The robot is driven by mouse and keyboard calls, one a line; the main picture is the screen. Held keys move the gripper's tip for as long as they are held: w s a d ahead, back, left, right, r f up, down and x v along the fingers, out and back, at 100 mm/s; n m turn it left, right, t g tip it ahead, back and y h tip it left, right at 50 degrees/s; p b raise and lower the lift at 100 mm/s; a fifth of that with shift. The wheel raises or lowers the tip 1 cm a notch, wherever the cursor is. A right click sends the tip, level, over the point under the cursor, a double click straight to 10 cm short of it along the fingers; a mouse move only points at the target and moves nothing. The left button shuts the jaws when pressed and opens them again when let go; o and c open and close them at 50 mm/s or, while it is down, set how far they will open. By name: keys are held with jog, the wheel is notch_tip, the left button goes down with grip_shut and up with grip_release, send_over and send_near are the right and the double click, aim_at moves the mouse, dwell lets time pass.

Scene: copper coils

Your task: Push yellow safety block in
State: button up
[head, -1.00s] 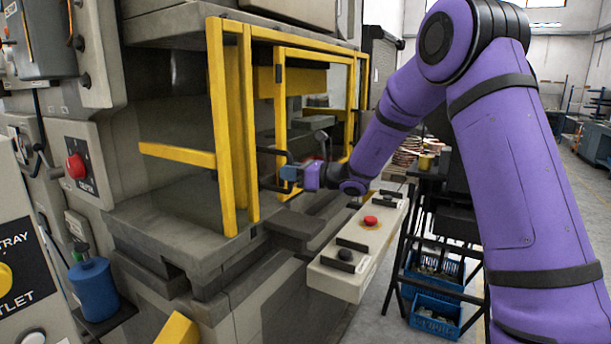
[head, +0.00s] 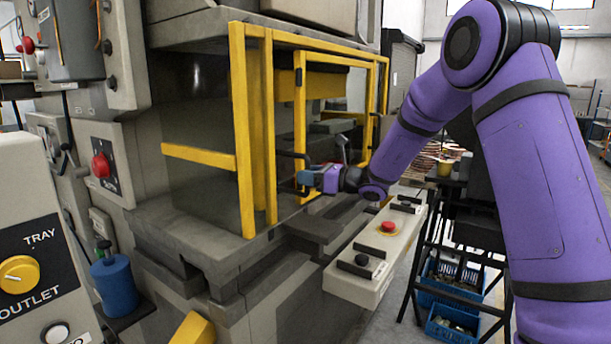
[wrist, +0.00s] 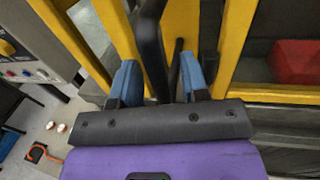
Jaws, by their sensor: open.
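My gripper (head: 306,179) is at the yellow safety gate (head: 241,130) on the front of the press. In the wrist view my gripper (wrist: 160,80) is open, with its two blue fingers on either side of a black bar handle (wrist: 151,45); I cannot tell whether either finger touches it. The gate's yellow frame also shows in the wrist view (wrist: 235,40). A yellow block (head: 193,331) with a sloped face shows at the bottom edge of the head view, partly cut off, well below and left of my gripper. I cannot tell for certain which yellow part is the safety block.
A control bar with a red button (head: 388,226) juts out below the gate. A rack with blue crates (head: 452,327) stands to the right. A red block (wrist: 296,62) lies behind the gate.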

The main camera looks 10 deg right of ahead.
jog(key=v, duration=1)
jog(key=shift+a, duration=0.1)
jog(key=s+a+r+n+g+h, duration=0.2)
jog(key=s+n+g, duration=0.1)
jog(key=s+n, duration=0.3)
jog(key=s+a+r+n+g+h, duration=0.1)
jog(key=s+a+r+n+g, duration=0.15)
jog(key=s, duration=0.65)
jog(key=s+a+r+n+g+h, duration=0.1)
jog(key=s+a+n+g+h, duration=0.15)
jog(key=s+n, duration=0.4)
jog(key=s+d+n+t+h, duration=0.1)
jog(key=s+d+n+h, duration=0.3)
jog(key=s, duration=0.5)
jog(key=s+d+n+t+h, duration=0.1)
jog(key=s+d+n+h, duration=0.4)
jog(key=s, duration=0.4)
jog(key=shift+s+d+n+t, duration=0.2)
jog(key=shift+s+n+t, duration=0.1)
jog(key=shift+n, duration=0.4)
